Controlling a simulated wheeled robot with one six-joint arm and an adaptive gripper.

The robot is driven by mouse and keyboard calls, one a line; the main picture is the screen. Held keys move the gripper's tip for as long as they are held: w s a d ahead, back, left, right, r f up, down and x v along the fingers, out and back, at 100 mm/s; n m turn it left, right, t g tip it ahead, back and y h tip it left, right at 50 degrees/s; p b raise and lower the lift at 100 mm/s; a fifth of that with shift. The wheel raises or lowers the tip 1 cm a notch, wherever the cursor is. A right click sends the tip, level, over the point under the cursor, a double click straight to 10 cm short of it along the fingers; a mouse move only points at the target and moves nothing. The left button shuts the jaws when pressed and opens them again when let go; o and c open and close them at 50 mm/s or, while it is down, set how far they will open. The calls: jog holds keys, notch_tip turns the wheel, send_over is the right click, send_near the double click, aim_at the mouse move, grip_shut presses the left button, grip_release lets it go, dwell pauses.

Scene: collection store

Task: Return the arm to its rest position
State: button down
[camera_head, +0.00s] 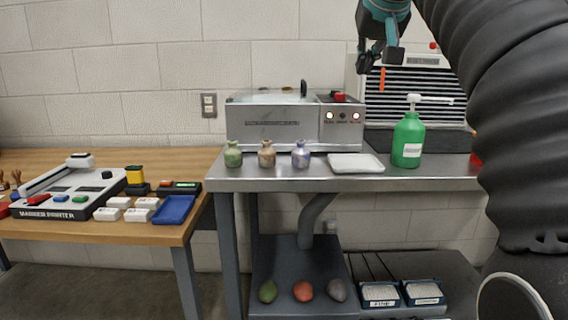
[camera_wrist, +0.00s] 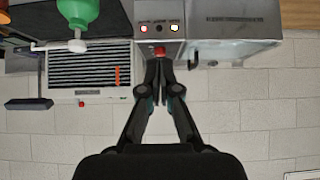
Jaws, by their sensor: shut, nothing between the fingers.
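My gripper (camera_head: 379,58) is raised high at the upper right of the head view, in front of the wall and the vented machine. It hangs well above the steel table (camera_head: 290,179) and touches nothing there that I can see. In the wrist view my gripper (camera_wrist: 159,62) has its fingers together and empty, with the machines showing behind the tips. My dark sleeved arm fills the right side of the head view.
A green pump bottle (camera_head: 408,141), a white tray (camera_head: 356,163) and three small vases (camera_head: 267,154) stand on the steel table. Behind are a steel machine (camera_head: 285,124) and a vented unit (camera_head: 415,95). A wooden table (camera_head: 140,230) with a marker printer (camera_head: 68,190) is at left.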

jog(key=s+f+g, duration=0.1)
jog(key=s+f, duration=0.1)
jog(key=f, duration=0.8)
jog(key=s+f+g, duration=0.1)
jog(key=s+f, duration=0.1)
jog(key=f, duration=0.7)
jog(key=s+d+f+g, duration=0.1)
jog(key=s+f, duration=2.1)
jog(key=f, duration=0.1)
jog(key=shift+s+g, duration=0.3)
jog(key=shift+g, duration=0.1)
